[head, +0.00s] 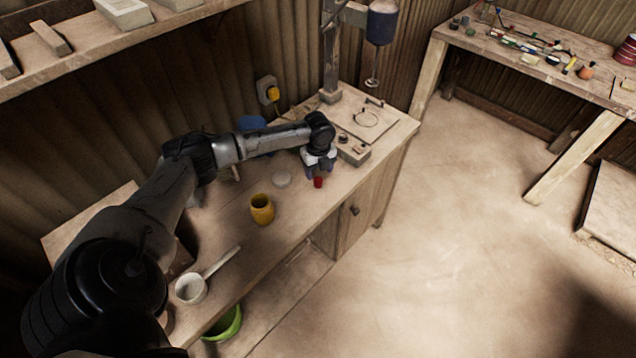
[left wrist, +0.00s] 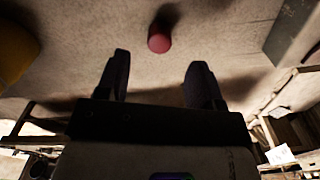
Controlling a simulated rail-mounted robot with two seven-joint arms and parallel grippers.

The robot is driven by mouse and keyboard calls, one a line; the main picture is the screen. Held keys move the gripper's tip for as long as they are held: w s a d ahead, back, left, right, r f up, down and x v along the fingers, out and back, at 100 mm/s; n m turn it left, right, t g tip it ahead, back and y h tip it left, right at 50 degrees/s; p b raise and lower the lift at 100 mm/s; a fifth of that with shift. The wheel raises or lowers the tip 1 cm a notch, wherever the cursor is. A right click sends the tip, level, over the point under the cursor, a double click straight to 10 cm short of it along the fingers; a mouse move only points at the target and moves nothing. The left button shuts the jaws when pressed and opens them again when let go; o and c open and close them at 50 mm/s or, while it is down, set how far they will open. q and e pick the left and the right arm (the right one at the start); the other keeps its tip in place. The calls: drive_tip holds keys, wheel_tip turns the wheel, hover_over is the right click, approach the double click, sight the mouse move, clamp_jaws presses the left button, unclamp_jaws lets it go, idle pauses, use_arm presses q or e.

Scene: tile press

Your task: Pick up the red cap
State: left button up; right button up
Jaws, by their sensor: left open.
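The small red cap (head: 318,182) stands on the workbench near its front edge in the head view. In the left wrist view the red cap (left wrist: 159,40) is beyond the fingertips, roughly midway between them and apart from both. My left gripper (head: 318,170) is just above and behind the cap in the head view. In the left wrist view its two dark fingers (left wrist: 158,70) are spread, with nothing between them. My right gripper is in neither view.
A yellow cup (head: 262,209) and a pale round disc (head: 281,180) stand left of the cap. The bench front is clear.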

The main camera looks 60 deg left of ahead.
sight(318, 179)
use_arm(q)
drive_tip(key=shift+f+b, duration=0.35)
drive_tip(key=shift+f, duration=2.5)
drive_tip(key=shift+c, duration=0.2)
drive_tip(key=c, duration=0.9)
